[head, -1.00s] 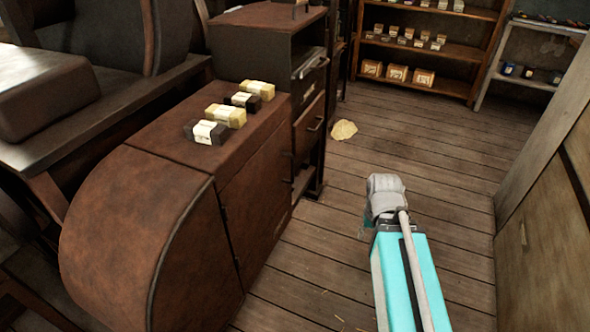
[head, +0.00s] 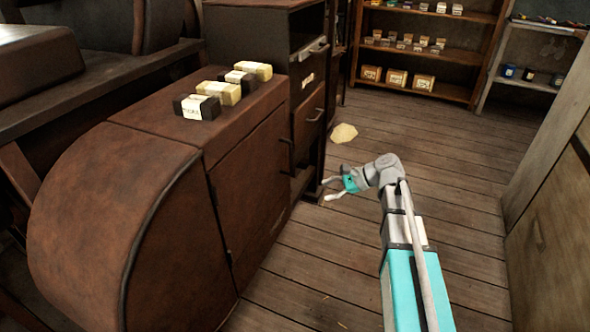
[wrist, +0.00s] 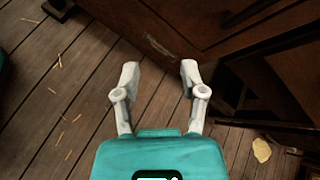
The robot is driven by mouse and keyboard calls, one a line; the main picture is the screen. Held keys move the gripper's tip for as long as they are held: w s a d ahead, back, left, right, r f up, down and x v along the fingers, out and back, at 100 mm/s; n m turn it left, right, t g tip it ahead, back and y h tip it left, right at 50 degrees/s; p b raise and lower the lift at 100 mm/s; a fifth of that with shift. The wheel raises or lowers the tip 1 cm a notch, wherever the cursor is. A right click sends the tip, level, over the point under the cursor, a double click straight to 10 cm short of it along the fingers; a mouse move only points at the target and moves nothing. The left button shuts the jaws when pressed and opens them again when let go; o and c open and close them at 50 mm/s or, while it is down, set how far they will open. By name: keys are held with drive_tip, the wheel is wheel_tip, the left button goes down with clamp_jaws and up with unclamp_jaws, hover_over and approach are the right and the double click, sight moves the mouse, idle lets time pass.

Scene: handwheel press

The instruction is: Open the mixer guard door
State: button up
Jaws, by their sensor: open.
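The guard door seems to be the flat rust-brown panel (head: 250,190) on the side of the rounded brown housing (head: 100,220) in the head view. It looks shut, with hinges along its left edge and a dark bar handle (head: 287,153) near its upper right. My gripper (head: 326,190) is open and empty, pointing left, to the right of the door and apart from the handle. In the wrist view my two pale fingers (wrist: 160,70) are spread above the floor, with dark brown panelling ahead of them.
Several small labelled packets (head: 222,91) lie on top of the housing. A dark drawer cabinet (head: 308,85) stands just behind it. A wooden panel (head: 550,220) bounds the right side. The plank floor (head: 440,185) between is clear apart from a pale patch (head: 343,133).

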sight(292, 158)
drive_tip(key=w+d+r+m+t+y+b, duration=0.1)
drive_tip(key=w+r+m+y+b, duration=0.2)
drive_tip(key=w+m+y+b, duration=0.2)
drive_tip(key=shift+w+r+m+t+y, duration=0.3)
drive_tip(key=shift+w+m+y, duration=0.2)
drive_tip(key=shift+w+m, duration=0.85)
drive_tip(key=shift+w+f+n, duration=0.1)
drive_tip(key=shift+w+n, duration=0.2)
drive_tip(key=shift+n, duration=0.05)
drive_tip(key=a, duration=0.4)
drive_tip(key=w+a, duration=0.1)
drive_tip(key=a, duration=0.4)
drive_tip(key=w+a, duration=0.1)
drive_tip(key=a, duration=0.3)
drive_tip(key=shift+a, duration=0.25)
clamp_jaws()
